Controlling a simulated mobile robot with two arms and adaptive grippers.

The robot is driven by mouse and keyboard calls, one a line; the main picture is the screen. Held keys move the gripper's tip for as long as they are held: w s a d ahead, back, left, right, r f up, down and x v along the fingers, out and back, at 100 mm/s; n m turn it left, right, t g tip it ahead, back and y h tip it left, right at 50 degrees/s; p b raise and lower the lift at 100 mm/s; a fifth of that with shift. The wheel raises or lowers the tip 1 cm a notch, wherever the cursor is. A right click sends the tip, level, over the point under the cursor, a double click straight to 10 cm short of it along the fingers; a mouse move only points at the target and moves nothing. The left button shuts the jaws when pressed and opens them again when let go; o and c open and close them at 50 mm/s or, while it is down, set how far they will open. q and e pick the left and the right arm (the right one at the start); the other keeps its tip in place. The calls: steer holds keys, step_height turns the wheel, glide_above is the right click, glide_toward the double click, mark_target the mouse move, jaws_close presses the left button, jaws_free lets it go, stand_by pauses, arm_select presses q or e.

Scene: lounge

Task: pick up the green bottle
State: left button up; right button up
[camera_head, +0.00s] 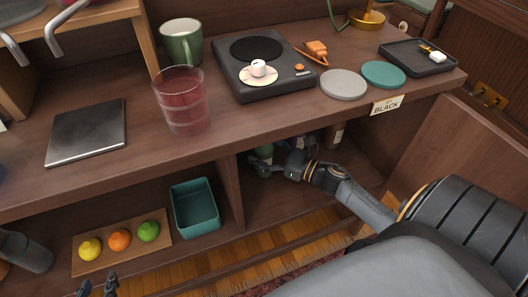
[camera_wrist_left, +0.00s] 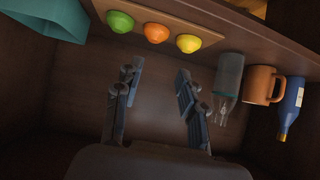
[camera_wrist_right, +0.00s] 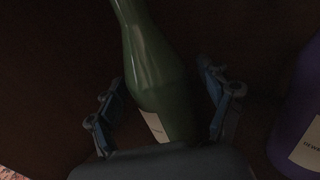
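The green bottle (camera_head: 263,160) is inside the lower right compartment of the cabinet, partly hidden by my right gripper (camera_head: 284,166). In the right wrist view the green bottle (camera_wrist_right: 160,75) has a pale label and its neck points to the top. My right gripper (camera_wrist_right: 165,98) is open, with one finger on each side of the bottle's body. Dark gaps show between the fingers and the glass. My left gripper (camera_head: 98,287) is at the bottom left of the head view. In the left wrist view it (camera_wrist_left: 158,78) is open and empty.
A purple bottle (camera_wrist_right: 300,135) stands right of the green one. A divider (camera_head: 231,190) separates the compartment from a teal bin (camera_head: 195,207) and a fruit board (camera_head: 75,262). A glass bottle (camera_wrist_left: 228,78), orange mug (camera_wrist_left: 263,86) and blue bottle (camera_wrist_left: 291,105) are near my left gripper.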

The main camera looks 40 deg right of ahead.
steer(key=c, duration=1.4)
steer(key=shift+r, duration=0.1)
jaws_close()
steer(key=shift+r, duration=0.15)
